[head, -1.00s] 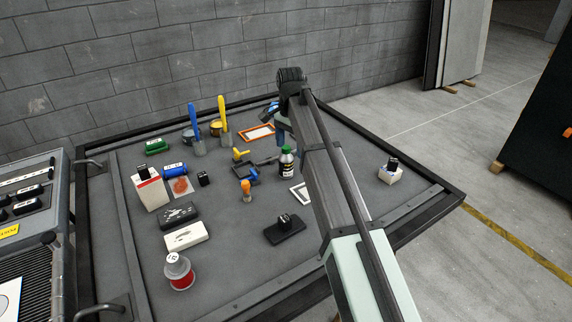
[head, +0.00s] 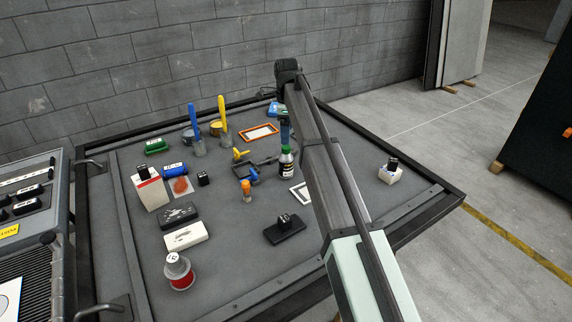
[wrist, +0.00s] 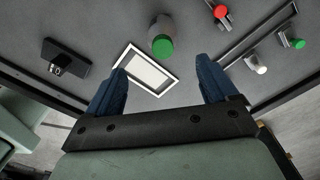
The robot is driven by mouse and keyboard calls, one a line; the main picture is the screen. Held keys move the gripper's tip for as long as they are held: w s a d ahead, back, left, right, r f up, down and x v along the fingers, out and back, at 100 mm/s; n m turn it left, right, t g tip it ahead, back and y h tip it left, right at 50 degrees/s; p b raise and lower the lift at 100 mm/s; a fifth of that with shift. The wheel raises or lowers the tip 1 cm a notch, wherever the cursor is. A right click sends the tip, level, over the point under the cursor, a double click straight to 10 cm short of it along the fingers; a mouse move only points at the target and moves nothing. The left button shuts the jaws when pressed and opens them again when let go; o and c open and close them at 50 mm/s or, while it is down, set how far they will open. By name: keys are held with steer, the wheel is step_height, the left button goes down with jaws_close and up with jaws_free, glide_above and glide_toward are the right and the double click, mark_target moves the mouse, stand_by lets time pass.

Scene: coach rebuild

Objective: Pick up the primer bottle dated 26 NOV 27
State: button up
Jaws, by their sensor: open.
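A dark bottle with a green cap and white label (head: 287,165) stands upright on the table, just left of my arm. Its date is too small to read. In the wrist view the green-capped bottle (wrist: 161,44) is seen from above, ahead of my fingers, and no label shows. My gripper (wrist: 160,85) is open and empty, its two blue fingers wide apart. The bottle lies beyond the fingertips, not between them. In the head view my gripper (head: 284,130) is mostly behind my arm, just beyond the bottle.
A white-framed card (wrist: 146,70) lies beside the bottle, between the fingertips as seen. A black block (head: 284,230) lies nearer the front. Red-capped (wrist: 221,12), white (wrist: 256,64) and green-capped (wrist: 291,40) items lie near thin bars.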

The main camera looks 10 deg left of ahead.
mark_target(287, 148)
step_height(287, 148, down, 7)
steer(key=shift+f, duration=0.2)
steer(key=shift+w+a+f, duration=0.1)
steer(key=shift+f, duration=1.25)
steer(key=shift+w+a+f, duration=0.1)
steer(key=shift+f, duration=1.25)
steer(key=c, duration=1.4)
